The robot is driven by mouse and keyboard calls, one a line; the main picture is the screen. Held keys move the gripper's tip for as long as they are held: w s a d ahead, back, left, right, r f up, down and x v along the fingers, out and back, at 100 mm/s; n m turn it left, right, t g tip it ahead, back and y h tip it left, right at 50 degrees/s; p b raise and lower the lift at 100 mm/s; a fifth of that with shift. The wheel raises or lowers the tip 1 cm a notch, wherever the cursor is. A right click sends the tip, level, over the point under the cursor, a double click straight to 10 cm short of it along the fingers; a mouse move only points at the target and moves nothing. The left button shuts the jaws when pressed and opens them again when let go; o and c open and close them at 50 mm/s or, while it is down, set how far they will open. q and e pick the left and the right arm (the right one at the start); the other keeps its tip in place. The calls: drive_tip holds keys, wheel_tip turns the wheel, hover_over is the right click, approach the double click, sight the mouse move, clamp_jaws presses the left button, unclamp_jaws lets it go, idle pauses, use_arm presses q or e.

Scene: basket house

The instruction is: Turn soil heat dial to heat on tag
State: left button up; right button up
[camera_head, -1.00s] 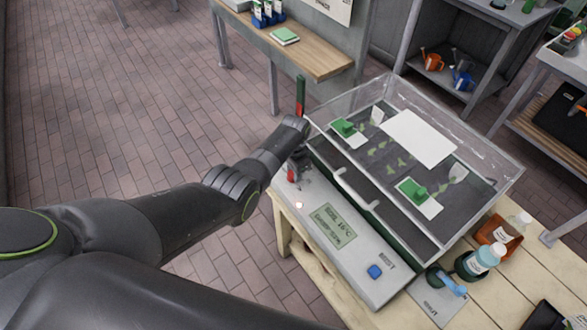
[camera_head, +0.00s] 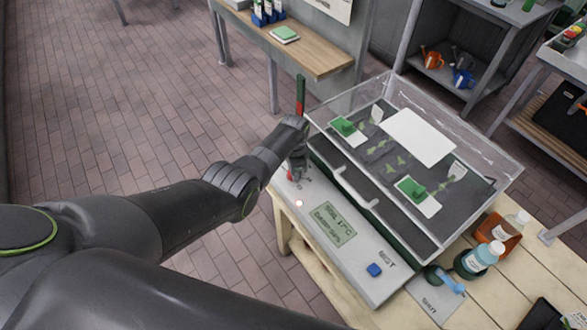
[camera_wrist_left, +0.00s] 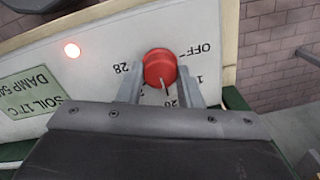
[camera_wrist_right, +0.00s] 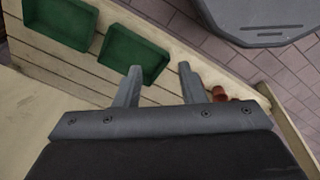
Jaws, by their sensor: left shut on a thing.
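The red soil heat dial (camera_wrist_left: 158,66) is on the sloped front panel of the clear-lidded propagator (camera_head: 352,235). My left gripper (camera_wrist_left: 160,88) is shut on the dial, one finger at each side. The dial's white mark points down in the left wrist view, close to the "20"; "OFF" is at right and "28" at left. Part of the scale is hidden by my gripper. The display (camera_head: 331,225) reads soil 17°C. White tags (camera_head: 376,114) stand in the tray; their writing is too small to read. My right gripper (camera_wrist_right: 157,85) is open and empty.
A red lamp (camera_wrist_left: 72,50) glows by the dial. A blue button (camera_head: 374,270) is at the panel's other end. Bottles (camera_head: 482,258) and an orange tray (camera_head: 497,236) stand right of the propagator. Green trays (camera_wrist_right: 135,52) lie below my right gripper.

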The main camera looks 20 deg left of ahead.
use_arm(q)
drive_tip(key=o, duration=1)
drive_tip(key=shift+r, duration=0.5)
wheel_tip(320, 180, up, 5)
drive_tip(key=shift+f+p, duration=0.15)
drive_tip(key=shift+p, duration=0.65)
drive_tip(key=r, duration=0.6)
drive_tip(key=r+b, duration=0.1)
drive_tip(key=r, duration=0.4)
drive_tip(key=shift+s+d+r, duration=0.15)
drive_tip(key=shift+s+r, duration=0.05)
drive_tip(key=shift+r, duration=0.2)
